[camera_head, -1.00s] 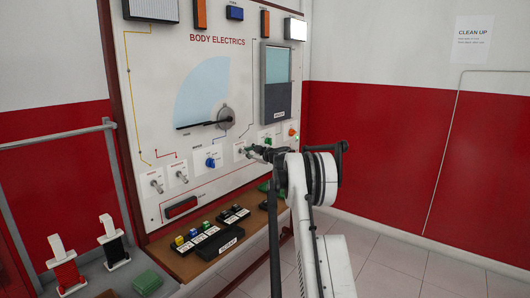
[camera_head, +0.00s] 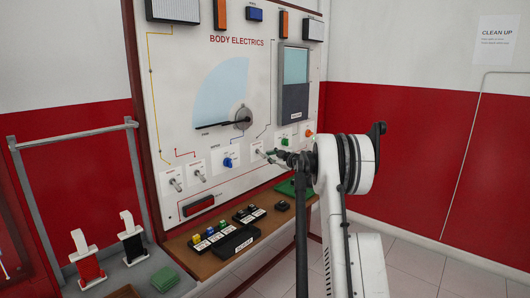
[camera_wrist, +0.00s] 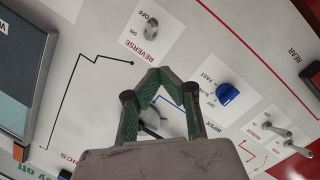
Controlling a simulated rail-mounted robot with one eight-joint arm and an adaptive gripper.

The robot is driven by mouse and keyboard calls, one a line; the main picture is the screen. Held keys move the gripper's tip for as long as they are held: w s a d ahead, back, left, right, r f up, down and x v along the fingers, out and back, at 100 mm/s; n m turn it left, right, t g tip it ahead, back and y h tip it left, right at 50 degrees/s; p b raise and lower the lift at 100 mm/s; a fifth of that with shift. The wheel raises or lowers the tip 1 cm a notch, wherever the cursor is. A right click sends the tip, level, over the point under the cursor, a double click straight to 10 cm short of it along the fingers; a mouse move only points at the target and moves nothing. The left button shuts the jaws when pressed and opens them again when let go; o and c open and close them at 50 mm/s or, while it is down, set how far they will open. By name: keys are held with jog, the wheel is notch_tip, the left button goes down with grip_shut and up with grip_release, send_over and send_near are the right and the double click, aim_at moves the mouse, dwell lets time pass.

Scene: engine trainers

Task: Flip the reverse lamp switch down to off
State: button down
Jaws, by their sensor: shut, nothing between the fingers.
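The reverse switch is a small metal toggle (camera_wrist: 151,28) on a white plate marked REVERSE, ON and OFF, upside down in the wrist view. Its lever points largely toward the camera, so its tilt is hard to tell. In the head view its plate (camera_head: 257,151) is on the lower middle of the Body Electrics board, just left of my gripper (camera_head: 272,156). My gripper (camera_wrist: 170,72) is shut and empty in the wrist view, its fingertips apart from the toggle in the picture. A white lamp (camera_head: 313,29) at the board's top right looks dull.
A blue wiper knob (camera_wrist: 228,94) and other metal toggles (camera_head: 175,184) share the board (camera_head: 200,60). A green knob (camera_head: 285,142) is just right of my gripper. A brown shelf (camera_head: 190,255) with small black switch blocks lies below. Open floor is at right.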

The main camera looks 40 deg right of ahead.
jog(key=s, duration=0.1)
jog(key=s+f, duration=0.1)
jog(key=s, duration=0.3)
jog(key=shift+s+a+f, duration=0.15)
jog(key=shift+a+f, duration=0.1)
jog(key=shift+f, duration=0.15)
